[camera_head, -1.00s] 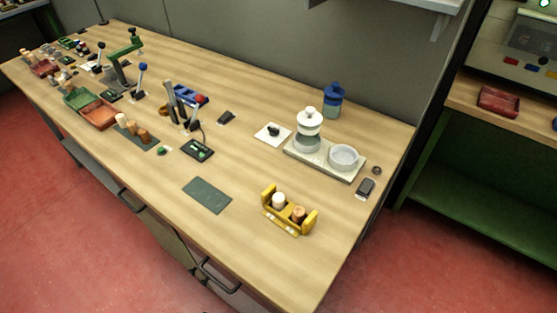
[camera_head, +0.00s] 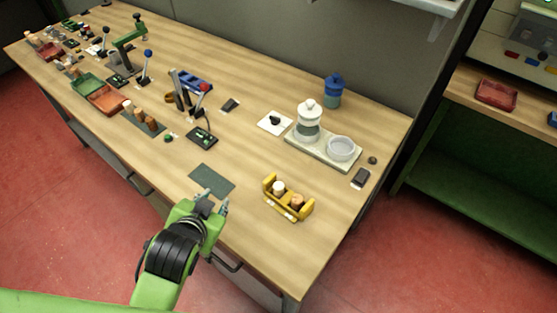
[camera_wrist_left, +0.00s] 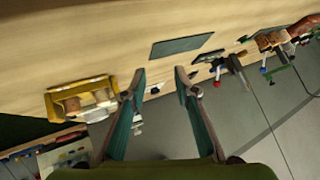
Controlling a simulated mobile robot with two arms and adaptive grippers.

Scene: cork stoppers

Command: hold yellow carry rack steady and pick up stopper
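The yellow carry rack (camera_head: 270,197) stands near the front right of the workbench. It holds a pale white stopper (camera_head: 279,187) in its left place and a brown cork stopper (camera_head: 297,201) in its right place. The rack also shows at the left of the left wrist view (camera_wrist_left: 53,106). My left gripper (camera_head: 215,205) is at the bench's front edge, left of the rack and apart from it. Its two fingers are spread with nothing between them in the left wrist view (camera_wrist_left: 160,85). My right gripper is not in view.
A dark green mat (camera_head: 212,180) lies just beyond my left gripper. A pale tray (camera_head: 325,154) with a white jar (camera_head: 308,120) and a round dish (camera_head: 342,148) stands behind the rack. The wood between mat and rack is clear.

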